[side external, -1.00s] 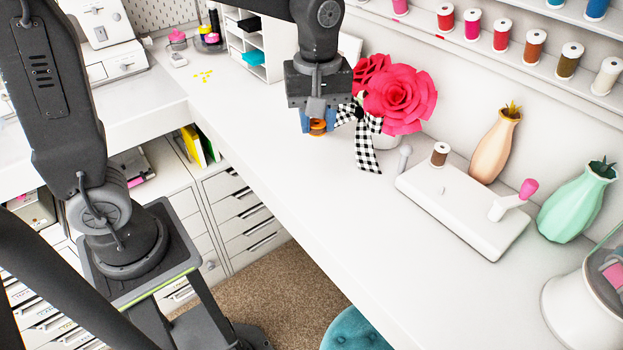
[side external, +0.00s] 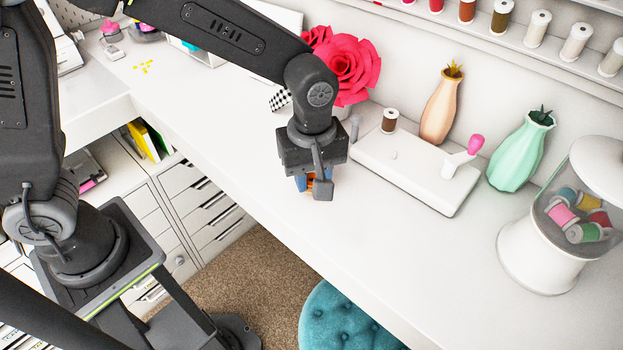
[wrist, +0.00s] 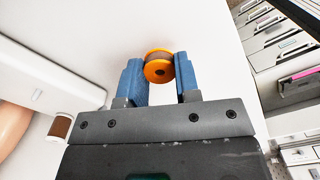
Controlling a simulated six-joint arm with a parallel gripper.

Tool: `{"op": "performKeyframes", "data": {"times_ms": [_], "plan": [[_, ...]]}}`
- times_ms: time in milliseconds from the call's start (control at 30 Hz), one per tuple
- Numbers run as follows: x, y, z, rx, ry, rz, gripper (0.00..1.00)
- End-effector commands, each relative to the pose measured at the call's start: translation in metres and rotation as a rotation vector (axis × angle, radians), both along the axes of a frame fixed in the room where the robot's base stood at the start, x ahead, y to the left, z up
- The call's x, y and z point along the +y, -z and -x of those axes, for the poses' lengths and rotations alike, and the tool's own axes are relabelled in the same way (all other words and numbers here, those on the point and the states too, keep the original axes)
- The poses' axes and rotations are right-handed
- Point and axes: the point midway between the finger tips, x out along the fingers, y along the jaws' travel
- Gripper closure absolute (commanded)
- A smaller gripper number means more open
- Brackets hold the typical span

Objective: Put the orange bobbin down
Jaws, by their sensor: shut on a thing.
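The orange bobbin (wrist: 158,68) is between the blue fingertips of my gripper (wrist: 160,80) in the wrist view, and the gripper is shut on it. In the side external view, my gripper (side external: 318,184) is over the white worktop, left of the white winder base, and only a small bit of the orange bobbin (side external: 310,183) shows behind the dark gripper parts. I cannot tell whether the bobbin touches the worktop (side external: 400,260).
The white winder base (side external: 415,172) carries a brown spool (side external: 390,121) and a pink-knobbed crank (side external: 462,157). A peach vase (side external: 441,105), a mint vase (side external: 520,150) and a spool jar (side external: 548,235) stand beyond. Red paper flowers (side external: 345,68) are behind my arm. The front worktop is clear.

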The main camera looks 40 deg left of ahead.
Motion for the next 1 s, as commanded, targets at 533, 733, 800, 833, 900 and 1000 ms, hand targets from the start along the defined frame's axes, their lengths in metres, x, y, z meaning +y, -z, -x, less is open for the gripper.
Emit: {"op": "performKeyframes", "data": {"times_ms": [533, 733, 800, 833, 900, 1000], "plan": [[0.001, 0.021, 0.000, 0.001, 0.000, 0.000, 0.93], [0.000, 0.020, 0.000, 0.000, 0.000, 0.000, 0.52], [0.000, 0.020, 0.000, 0.000, 0.000, 0.000, 0.45], [0.001, 0.020, 0.000, 0.000, 0.000, 0.000, 0.44], [0.000, 0.020, 0.000, 0.000, 0.000, 0.000, 0.44], [0.000, 0.020, 0.000, 0.000, 0.000, 0.000, 0.44]]}}
